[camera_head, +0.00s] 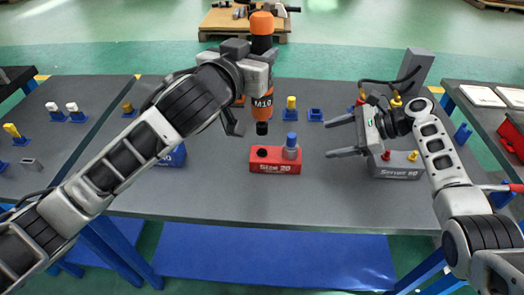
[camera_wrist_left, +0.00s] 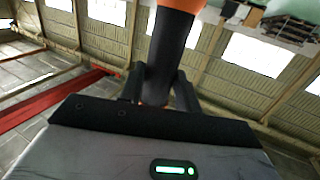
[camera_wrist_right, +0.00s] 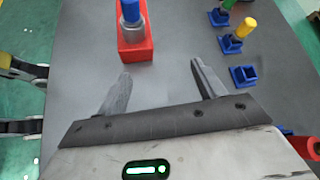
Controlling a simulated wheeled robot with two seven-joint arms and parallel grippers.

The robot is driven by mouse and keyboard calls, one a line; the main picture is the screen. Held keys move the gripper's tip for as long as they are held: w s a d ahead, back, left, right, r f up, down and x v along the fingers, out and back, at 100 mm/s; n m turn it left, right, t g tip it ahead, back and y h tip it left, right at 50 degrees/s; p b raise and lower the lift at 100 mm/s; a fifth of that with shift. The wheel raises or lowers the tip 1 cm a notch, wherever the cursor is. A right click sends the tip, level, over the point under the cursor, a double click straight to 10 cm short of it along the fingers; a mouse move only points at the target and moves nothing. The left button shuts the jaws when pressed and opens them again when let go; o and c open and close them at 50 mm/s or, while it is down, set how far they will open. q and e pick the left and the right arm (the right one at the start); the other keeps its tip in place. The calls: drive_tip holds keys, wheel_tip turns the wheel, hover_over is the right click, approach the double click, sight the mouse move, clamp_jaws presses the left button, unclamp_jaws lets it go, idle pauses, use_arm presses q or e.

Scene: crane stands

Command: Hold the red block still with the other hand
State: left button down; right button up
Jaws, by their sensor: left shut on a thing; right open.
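The red block (camera_head: 275,160), marked "Size 20", lies on the grey table in the head view. A grey bolt-like piece with a blue top (camera_head: 291,146) stands in its right part, and a dark hole shows on its left. My left gripper (camera_head: 258,84) is shut on an orange and black tool marked M10 (camera_head: 262,103), held upright above the block's left side. My right gripper (camera_head: 338,138) is open and empty, to the right of the block and apart from it. In the right wrist view the red block (camera_wrist_right: 135,51) is beyond the left finger.
A blue block (camera_head: 172,156) lies left, partly behind my left arm. Small blue stands (camera_head: 315,115) line the back. Table between red and grey blocks is clear.

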sight(300, 157)
drive_tip(key=shift+s+a+f+m+g, duration=0.1)
drive_tip(key=shift+s+a+m+g, duration=0.15)
drive_tip(key=shift+s+g, duration=0.25)
drive_tip(key=shift+s+a+f+m+g, duration=0.15)
drive_tip(key=shift+s+m+g, duration=0.25)
drive_tip(key=shift+g, duration=0.2)
drive_tip(key=shift+s+a+f, duration=0.1)
drive_tip(key=shift+s+a, duration=0.15)
drive_tip(key=shift+a, duration=0.1)
drive_tip(key=shift+x, duration=4.2)
drive_tip(key=shift+d, duration=0.1)
drive_tip(key=c, duration=1)
